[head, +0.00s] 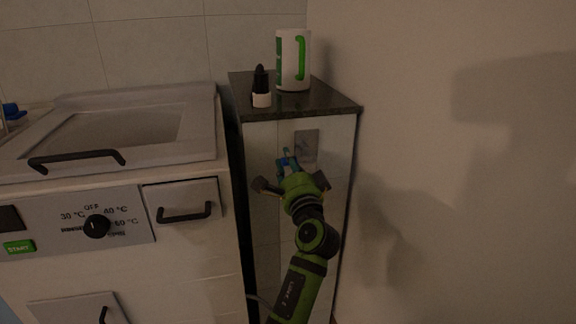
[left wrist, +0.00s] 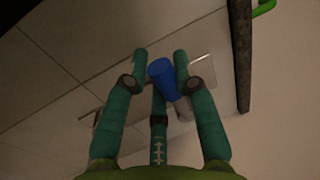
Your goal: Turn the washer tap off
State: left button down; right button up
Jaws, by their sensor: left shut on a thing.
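The washer tap shows in the left wrist view as a blue handle (left wrist: 163,76) with a grey body (left wrist: 182,109) below it, partly hidden behind my fingers. My left gripper (head: 288,166) reaches into the cabinet right of the washer. In the left wrist view its teal fingers (left wrist: 160,70) stand around the blue handle and are shut on it. In the head view the gripper hides most of the tap. My right gripper is in neither view.
The washer (head: 190,255) stands at the left. A grey plate (head: 306,148) is behind the gripper. A bare wall is at the right.

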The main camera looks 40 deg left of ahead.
pick_arm(q)
jog(key=c, duration=1)
grip_release()
jog(key=shift+f, duration=0.1)
jog(key=v, duration=0.7)
jog(key=shift+s+d, duration=0.2)
